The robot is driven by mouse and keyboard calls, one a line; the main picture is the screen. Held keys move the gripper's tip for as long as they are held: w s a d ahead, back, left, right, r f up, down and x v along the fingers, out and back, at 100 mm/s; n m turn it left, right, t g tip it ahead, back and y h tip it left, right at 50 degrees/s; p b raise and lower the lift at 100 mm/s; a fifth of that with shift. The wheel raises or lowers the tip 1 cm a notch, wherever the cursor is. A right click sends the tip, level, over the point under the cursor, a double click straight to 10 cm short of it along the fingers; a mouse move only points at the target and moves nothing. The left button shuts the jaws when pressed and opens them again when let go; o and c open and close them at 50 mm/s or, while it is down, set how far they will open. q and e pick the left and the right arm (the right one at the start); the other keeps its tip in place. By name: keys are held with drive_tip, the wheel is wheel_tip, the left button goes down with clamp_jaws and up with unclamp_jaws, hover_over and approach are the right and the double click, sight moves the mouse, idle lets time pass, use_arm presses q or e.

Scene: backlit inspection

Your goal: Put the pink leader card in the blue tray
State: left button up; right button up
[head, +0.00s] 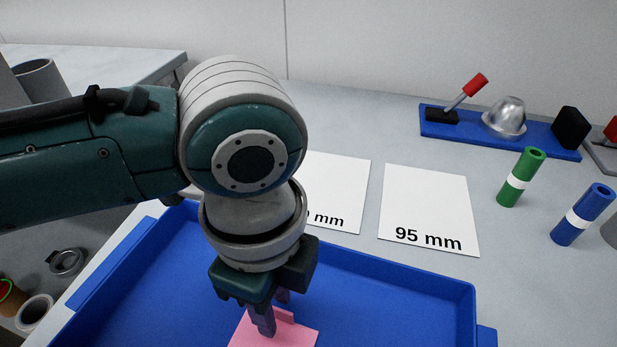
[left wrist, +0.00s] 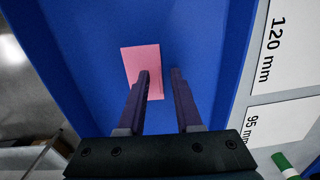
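The pink leader card (head: 300,333) lies inside the blue tray (head: 420,290), with a small raised pink strip at its far side. It also shows in the left wrist view (left wrist: 140,61) against the blue tray floor (left wrist: 205,60). My left gripper (head: 274,316) points down over the tray, right at the card. In the left wrist view its fingers (left wrist: 160,76) are apart. One finger covers part of the card and the other is beside it over blue floor. I cannot tell whether a finger touches the card. My right gripper is in neither view.
White label sheets, one reading 95 mm (head: 430,205), lie behind the tray. A green cylinder (head: 521,175) and a blue cylinder (head: 582,214) stand at the right. A blue-based fixture (head: 470,132) with a red-handled lever is at the back right.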

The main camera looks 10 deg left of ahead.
use_arm(q)
wheel_tip(320, 180, up, 12)
drive_tip(key=p, duration=0.3)
drive_tip(key=n+t+h, duration=0.3)
drive_tip(key=n, duration=0.9)
approach(275, 308)
drive_tip(key=s+d+r, duration=0.1)
drive_tip(key=s+d, duration=0.1)
drive_tip(key=s, duration=0.2)
drive_tip(key=s+a+n+y, duration=0.2)
drive_tip(key=s+a+n, duration=0.2)
drive_tip(key=a, duration=0.5)
drive_tip(key=shift+a+f+n+t+y, duration=0.3)
drive_tip(key=shift+a+f+n+y, duration=0.1)
drive_tip(key=shift+n, duration=0.3)
